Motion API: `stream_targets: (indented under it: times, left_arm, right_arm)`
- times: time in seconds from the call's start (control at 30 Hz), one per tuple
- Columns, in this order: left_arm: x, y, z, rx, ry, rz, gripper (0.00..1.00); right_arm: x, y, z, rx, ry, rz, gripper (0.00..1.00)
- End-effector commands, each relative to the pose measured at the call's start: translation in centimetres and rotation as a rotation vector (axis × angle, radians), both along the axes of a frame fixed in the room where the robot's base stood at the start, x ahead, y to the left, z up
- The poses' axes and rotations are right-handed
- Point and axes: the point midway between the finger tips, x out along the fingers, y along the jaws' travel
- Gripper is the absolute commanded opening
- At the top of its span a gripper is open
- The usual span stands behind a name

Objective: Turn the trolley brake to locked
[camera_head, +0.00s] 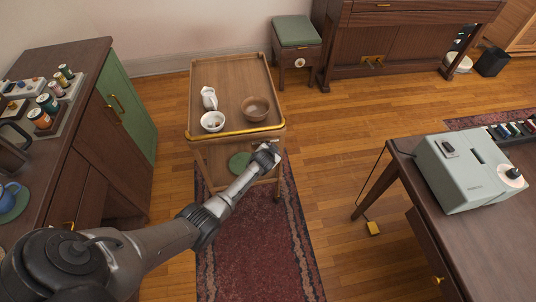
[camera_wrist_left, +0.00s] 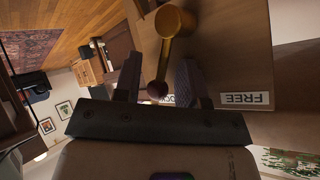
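The wooden trolley (camera_head: 240,72) stands in the middle of the head view. Its brake lever shows in the left wrist view, with a brass pivot (camera_wrist_left: 175,22) and a dark red knob (camera_wrist_left: 157,90). My left gripper (camera_head: 268,156) is at the trolley's near side, below the top tray. In the left wrist view its fingers (camera_wrist_left: 158,82) are apart, one on each side of the lever's knob end, with gaps visible. A FREE label (camera_wrist_left: 245,98) lies right of the lever. A partly hidden label showing "OCK" (camera_wrist_left: 170,100) lies behind the knob. My right gripper is out of view.
A white jug (camera_head: 209,98), a white bowl (camera_head: 213,121) and a brown bowl (camera_head: 255,108) stand on the trolley. A green round thing (camera_head: 240,161) lies on its lower shelf. A dark cabinet (camera_head: 60,60) is left, a desk (camera_head: 400,150) right. Rug and floor between are clear.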

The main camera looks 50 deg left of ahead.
Motion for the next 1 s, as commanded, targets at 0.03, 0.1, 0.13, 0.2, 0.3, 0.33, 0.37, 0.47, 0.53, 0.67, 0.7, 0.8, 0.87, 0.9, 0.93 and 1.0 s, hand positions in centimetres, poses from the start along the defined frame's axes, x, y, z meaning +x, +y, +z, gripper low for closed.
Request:
stream_targets:
  times: [0.03,0.1,0.13,0.2,0.3,0.33,0.37,0.47,0.53,0.67,0.7,0.8,0.87,0.9,0.93,1.0]
  left_arm:
    - [-0.4,-0.3,0.8,-0.001,-0.001,-0.001,0.38]
    - [-1.2,-0.7,1.5,-0.001,0.001,0.0,0.38]
    - [-1.5,-0.8,1.9,-0.001,-0.001,-0.001,0.38]
    - [-2.4,-1.4,2.7,-0.001,0.0,-0.001,0.38]
    - [-3.7,-2.1,3.8,-0.001,0.0,0.0,0.38]
    - [-4.1,-2.4,4.2,-0.001,0.0,-0.001,0.38]
    - [-4.5,-2.6,4.5,-0.001,0.0,-0.001,0.38]
    - [-5.6,-3.2,5.5,-0.001,0.0,-0.001,0.38]
    - [-6.4,-3.7,6.2,-0.001,0.001,0.0,0.38]
    - [-7.6,-4.3,7.2,-0.001,0.0,-0.001,0.38]
    - [-7.9,-4.5,7.4,-0.001,0.002,0.0,0.38]
    - [-8.4,-4.8,7.8,0.0,0.001,0.0,0.38]
    - [-8.6,-4.9,8.0,0.0,0.0,0.0,0.38]
    - [-8.7,-4.9,8.0,0.0,0.001,0.0,0.38]
    - [-8.8,-5.0,8.1,0.0,0.001,0.0,0.38]
    - [-8.9,-5.0,8.1,0.0,0.002,0.001,0.38]
  right_arm:
    - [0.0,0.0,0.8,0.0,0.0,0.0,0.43]
    - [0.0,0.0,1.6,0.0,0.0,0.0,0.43]
    - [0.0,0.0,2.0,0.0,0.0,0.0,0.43]
    - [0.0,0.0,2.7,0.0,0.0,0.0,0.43]
    - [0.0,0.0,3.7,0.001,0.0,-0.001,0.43]
    - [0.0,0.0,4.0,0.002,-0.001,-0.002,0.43]
    - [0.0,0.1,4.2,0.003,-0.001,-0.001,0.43]
    - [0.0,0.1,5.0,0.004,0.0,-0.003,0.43]
    - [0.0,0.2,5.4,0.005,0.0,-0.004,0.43]
    - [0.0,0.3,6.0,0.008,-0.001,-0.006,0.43]
    - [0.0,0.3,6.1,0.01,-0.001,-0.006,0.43]
    - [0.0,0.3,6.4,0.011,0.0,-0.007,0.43]
    - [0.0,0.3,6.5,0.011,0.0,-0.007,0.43]
    - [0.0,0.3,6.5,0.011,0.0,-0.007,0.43]
    - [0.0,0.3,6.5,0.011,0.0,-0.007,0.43]
    - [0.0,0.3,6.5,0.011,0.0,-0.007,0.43]
